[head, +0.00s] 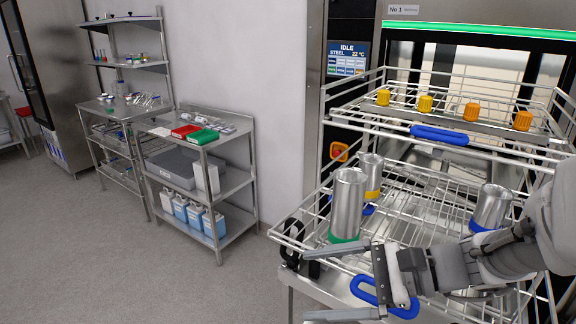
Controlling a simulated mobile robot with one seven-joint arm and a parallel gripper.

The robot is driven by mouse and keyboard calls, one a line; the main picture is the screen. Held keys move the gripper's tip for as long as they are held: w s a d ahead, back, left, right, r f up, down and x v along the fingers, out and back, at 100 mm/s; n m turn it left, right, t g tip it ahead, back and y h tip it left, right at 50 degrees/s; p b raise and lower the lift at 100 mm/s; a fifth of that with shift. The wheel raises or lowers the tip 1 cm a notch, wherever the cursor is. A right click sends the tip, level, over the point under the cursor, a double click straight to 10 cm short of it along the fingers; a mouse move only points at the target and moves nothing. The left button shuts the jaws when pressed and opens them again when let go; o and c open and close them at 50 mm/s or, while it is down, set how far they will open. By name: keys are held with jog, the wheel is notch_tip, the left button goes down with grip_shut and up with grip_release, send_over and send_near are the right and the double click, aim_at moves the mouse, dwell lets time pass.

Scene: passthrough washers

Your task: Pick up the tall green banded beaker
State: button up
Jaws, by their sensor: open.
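The tall green banded beaker (348,205) is a steel cylinder with a green band round its lower end. It stands upright at the front left of the lower wire rack (420,205). My gripper (307,284) is open and empty, its fingers pointing left. It is in front of the rack and lower in the picture than the beaker. The upper finger appears just below the green band; I cannot tell the gap in depth.
A yellow-banded beaker (371,172) stands close behind the green one. A blue-banded beaker (491,206) stands at right, partly hidden by my arm. An upper rack (460,145) with orange and yellow caps hangs above. A steel cart (205,150) stands left; floor between is clear.

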aim_at(358, 216)
jog(key=w+d+m+t, duration=0.1)
jog(key=d+m+t, duration=0.1)
jog(key=w+d+m+t, duration=0.2)
jog(key=d+m, duration=0.1)
jog(key=w+d+m+t, duration=0.2)
jog(key=shift+w+d+r+m, duration=0.2)
jog(key=shift+d+m, duration=0.1)
jog(key=shift+d, duration=0.1)
jog(key=d+m+t+h, duration=0.1)
jog(key=d+m, duration=0.1)
jog(key=w+d+m+t+h, duration=0.1)
jog(key=d+m+t, duration=0.1)
jog(key=d, duration=0.1)
jog(key=w+d+m+t, duration=0.1)
jog(key=d+t, duration=0.1)
jog(key=shift+d+f+m+h, duration=0.2)
jog(key=shift+f+m+h, duration=0.05)
jog(key=shift+m+h, duration=0.15)
jog(key=shift+w+d, duration=0.1)
jog(key=shift+w, duration=0.25)
jog(key=x, duration=1.1)
jog(key=shift+w+p, duration=0.25)
jog(key=shift+p, duration=0.15)
jog(key=shift+p+x, duration=0.35)
jog(key=shift+x, duration=2.4)
jog(key=shift+w+d+f, duration=0.1)
jog(key=shift+d, duration=0.05)
jog(key=shift+c, duration=0.2)
jog(key=c, duration=1.2)
jog(key=shift+c, duration=0.4)
